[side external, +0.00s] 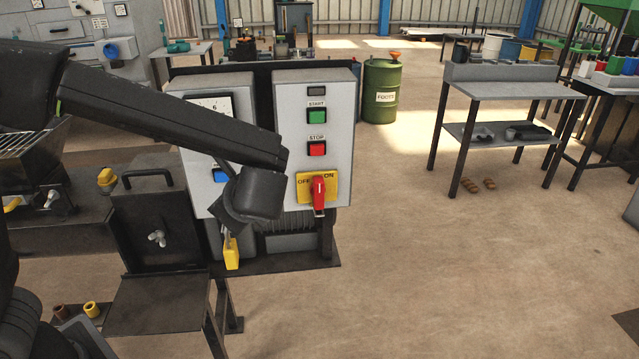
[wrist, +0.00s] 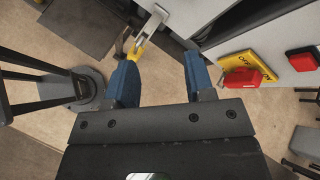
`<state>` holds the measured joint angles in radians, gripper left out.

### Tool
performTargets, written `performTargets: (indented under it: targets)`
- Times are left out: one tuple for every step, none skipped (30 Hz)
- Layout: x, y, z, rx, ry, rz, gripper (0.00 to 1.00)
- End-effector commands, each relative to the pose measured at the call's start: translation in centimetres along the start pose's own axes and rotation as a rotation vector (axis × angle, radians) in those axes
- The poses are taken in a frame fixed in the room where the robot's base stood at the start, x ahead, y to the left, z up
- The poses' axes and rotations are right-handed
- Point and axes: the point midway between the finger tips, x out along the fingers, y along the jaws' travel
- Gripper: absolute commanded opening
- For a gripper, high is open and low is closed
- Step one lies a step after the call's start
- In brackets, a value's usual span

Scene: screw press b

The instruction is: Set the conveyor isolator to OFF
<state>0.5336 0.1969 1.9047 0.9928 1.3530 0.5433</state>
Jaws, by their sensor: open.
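The conveyor isolator is a yellow plate (side external: 328,182) marked OFF at left and ON at right, low on a grey control box. Its red handle (side external: 319,196) stands roughly upright, with its long end hanging down. In the wrist view, the plate (wrist: 240,62) and handle (wrist: 246,79) are to the right of my gripper (wrist: 160,75). My gripper is open, its blue fingers apart with nothing between them. It is left of the isolator and does not touch it. In the side view my wrist hides the fingertips.
A red STOP button (side external: 317,148) and a green START button (side external: 317,116) sit above the isolator. A gauge box (side external: 212,88) stands left.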

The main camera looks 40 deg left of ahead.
Motion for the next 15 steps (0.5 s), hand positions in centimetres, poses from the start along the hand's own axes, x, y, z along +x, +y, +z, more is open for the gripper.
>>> performTargets:
  targets:
    - [-0.3,-1.2,-2.1,0.114,-0.062,-0.066,0.49]
    - [-0.6,-1.9,-3.1,0.173,-0.102,-0.107,0.49]
    - [-1.0,-2.8,-4.5,0.249,-0.155,-0.16,0.49]
    - [-1.3,-3.4,-5.6,0.3,-0.192,-0.199,0.49]
    - [-1.7,-4.0,-6.7,0.348,-0.23,-0.238,0.49]
    - [-2.3,-4.6,-8.0,0.406,-0.279,-0.285,0.49]
    - [-2.7,-5.0,-9.0,0.444,-0.312,-0.319,0.49]
    - [-3.1,-5.3,-9.9,0.478,-0.345,-0.35,0.49]
    - [-3.6,-5.6,-11.0,0.517,-0.382,-0.387,0.49]
    - [-3.9,-5.8,-11.7,0.54,-0.408,-0.411,0.49]
    - [-4.3,-6.0,-12.3,0.56,-0.429,-0.433,0.49]
    - [-4.6,-6.1,-13.0,0.581,-0.454,-0.455,0.49]
    - [-4.8,-6.2,-13.4,0.593,-0.468,-0.468,0.49]
    - [-5.0,-6.2,-13.7,0.603,-0.48,-0.48,0.49]
    - [-5.1,-6.3,-14.0,0.61,-0.49,-0.49,0.49]
